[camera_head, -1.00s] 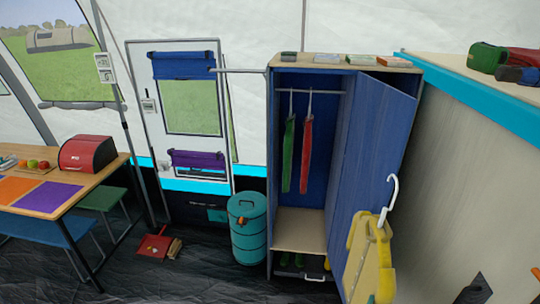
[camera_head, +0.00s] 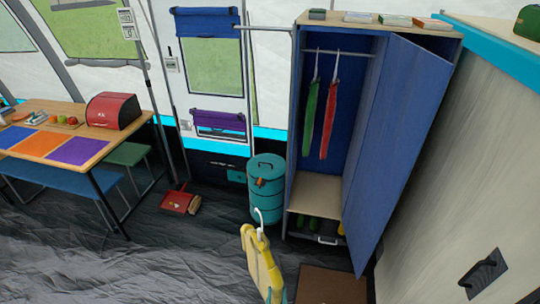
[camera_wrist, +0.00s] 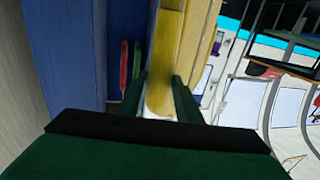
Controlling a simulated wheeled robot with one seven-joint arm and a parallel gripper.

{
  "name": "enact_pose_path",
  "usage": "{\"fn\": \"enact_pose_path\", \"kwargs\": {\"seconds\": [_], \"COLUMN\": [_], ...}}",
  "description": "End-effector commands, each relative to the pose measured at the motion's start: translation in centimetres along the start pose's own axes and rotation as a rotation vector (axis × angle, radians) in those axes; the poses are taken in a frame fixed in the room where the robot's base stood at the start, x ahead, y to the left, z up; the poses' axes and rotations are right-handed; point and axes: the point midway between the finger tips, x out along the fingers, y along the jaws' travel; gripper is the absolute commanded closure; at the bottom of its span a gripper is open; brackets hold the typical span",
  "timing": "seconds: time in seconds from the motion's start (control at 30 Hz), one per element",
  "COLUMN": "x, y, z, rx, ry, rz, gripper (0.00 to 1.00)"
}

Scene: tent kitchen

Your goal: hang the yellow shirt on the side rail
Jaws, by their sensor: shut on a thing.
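The yellow shirt (camera_head: 260,262) hangs on a white hanger (camera_head: 261,222) low in the head view, in front of the wardrobe. It looks tilted and seen partly edge-on. In the wrist view the yellow shirt (camera_wrist: 166,55) stands between the two dark green fingers of my gripper (camera_wrist: 160,97), which is shut on it. The hanger's hook is free, touching nothing. The side rail (camera_head: 266,28) is a thin grey bar sticking out left from the top of the blue wardrobe (camera_head: 297,130), well above and behind the shirt. It holds nothing.
The wardrobe door (camera_head: 400,150) stands open to the right. Green (camera_head: 310,115) and red (camera_head: 329,120) garments hang inside. A teal container (camera_head: 266,190) stands on the floor beneath the side rail.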

Motion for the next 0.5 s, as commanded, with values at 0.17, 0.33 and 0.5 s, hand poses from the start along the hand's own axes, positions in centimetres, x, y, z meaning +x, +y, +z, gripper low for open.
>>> {"fn": "enact_pose_path", "kwargs": {"seconds": [0.17, 0.33, 0.5], "x": [-0.9, -1.1, -1.0], "y": [-2.2, -2.5, -2.4], "z": [1.7, 1.9, 1.8], "rx": [0.000, -0.001, -0.001], "ry": [0.003, 0.004, 0.004], "rz": [-0.045, -0.051, -0.049], "gripper": [1.00, 1.00, 1.00]}}
